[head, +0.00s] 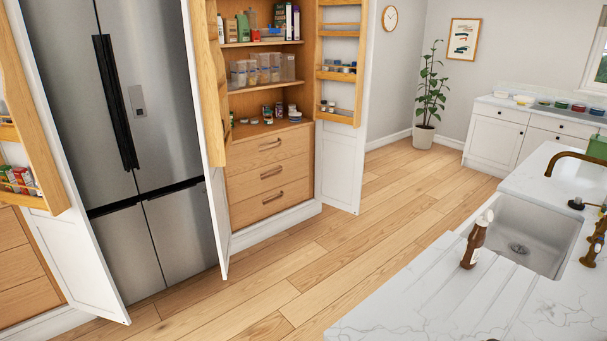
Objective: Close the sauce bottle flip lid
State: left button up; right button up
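A brown sauce bottle (472,248) with a pale label stands upright on the white marble counter, left of the sink. Its white flip lid (487,216) is at the top of the bottle. It is too small in this view to tell clearly how far the lid is open. Neither of my grippers is in view, and nothing is seen touching the bottle.
The counter (430,310) is clear in front of the bottle. The sink (530,235), a brass faucet (575,155) and another brown fitting (594,243) are to the right. Open pantry doors (342,165) with racks stand by the fridge (150,120). The wooden floor (340,235) is clear.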

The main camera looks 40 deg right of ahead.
aim_at(488, 215)
jog(key=i+j, duration=0.1)
jog(key=i, duration=0.5)
jog(key=i+j, duration=0.1)
jog(key=i, duration=0.5)
jog(key=i+l+z, duration=0.1)
jog(key=i+z, duration=0.35)
jog(key=i+j+z, duration=0.1)
jog(key=i+z, duration=0.4)
jog(key=i+j+z, duration=0.3)
jog(key=i+z, duration=0.15)
jog(key=i, duration=0.15)
jog(key=i+l+z, duration=0.25)
jog(key=i+z, duration=0.25)
jog(key=i+l+z, duration=0.1)
jog(key=i+z, duration=0.4)
jog(key=i+j+z, duration=0.1)
jog(key=i+z, duration=0.4)
jog(key=i+u, duration=0.1)
jog(key=i, duration=0.7)
jog(key=i+l, duration=0.2)
jog(key=i, duration=0.65)
jog(key=i+j+z, duration=0.25)
jog(key=i, duration=0.25)
jog(key=i+j+z, duration=0.25)
jog(key=i, duration=0.2)
jog(key=z, duration=1.85)
